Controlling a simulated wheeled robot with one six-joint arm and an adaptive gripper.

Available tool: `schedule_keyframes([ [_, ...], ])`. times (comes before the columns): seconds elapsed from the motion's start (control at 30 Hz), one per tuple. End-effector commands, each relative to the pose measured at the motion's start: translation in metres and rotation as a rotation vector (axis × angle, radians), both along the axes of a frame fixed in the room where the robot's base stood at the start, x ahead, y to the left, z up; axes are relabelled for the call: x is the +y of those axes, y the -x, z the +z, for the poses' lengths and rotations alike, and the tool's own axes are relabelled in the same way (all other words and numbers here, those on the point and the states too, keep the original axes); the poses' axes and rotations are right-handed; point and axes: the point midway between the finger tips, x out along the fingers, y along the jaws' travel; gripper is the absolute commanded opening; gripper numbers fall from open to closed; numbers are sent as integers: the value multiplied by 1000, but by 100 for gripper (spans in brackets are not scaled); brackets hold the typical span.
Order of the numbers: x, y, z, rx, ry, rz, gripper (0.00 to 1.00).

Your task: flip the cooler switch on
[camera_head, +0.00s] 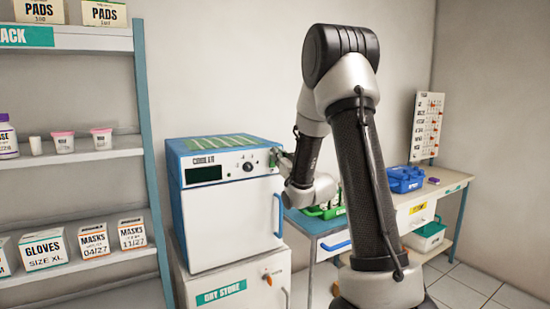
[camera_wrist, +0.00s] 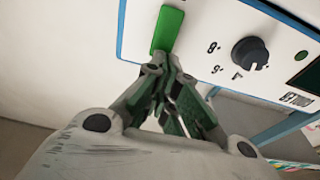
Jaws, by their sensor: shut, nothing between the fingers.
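The cooler (camera_head: 232,220) is a white box with a blue frame, and its dark display (camera_head: 203,174) and black knob (camera_head: 248,167) are on the upper front panel. In the wrist view a green rectangular switch (camera_wrist: 168,29) is on the panel beside the knob (camera_wrist: 250,53). My gripper (camera_wrist: 165,62) is shut and empty, its tips at the switch's lower edge in the picture. I cannot tell whether they touch it or which way the switch is set. In the head view my gripper (camera_head: 281,157) is at the panel's right end.
The cooler stands on a white dry store cabinet (camera_head: 235,290). A shelf rack (camera_head: 150,150) with boxes and tubs is at left. A bench (camera_head: 440,194) with a blue basket (camera_head: 405,179) is at right, partly behind my arm. Open floor shows at lower right.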

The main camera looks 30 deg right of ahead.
Motion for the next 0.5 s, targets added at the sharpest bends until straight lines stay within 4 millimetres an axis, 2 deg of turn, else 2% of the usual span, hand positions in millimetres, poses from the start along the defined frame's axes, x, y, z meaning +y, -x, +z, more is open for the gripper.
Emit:
schedule_keyframes([
  [0.37, 0, 0, 1, 2, 0, 0, 0],
  [0.5, 1, -6, 5, 51, 3, 2, 0],
])
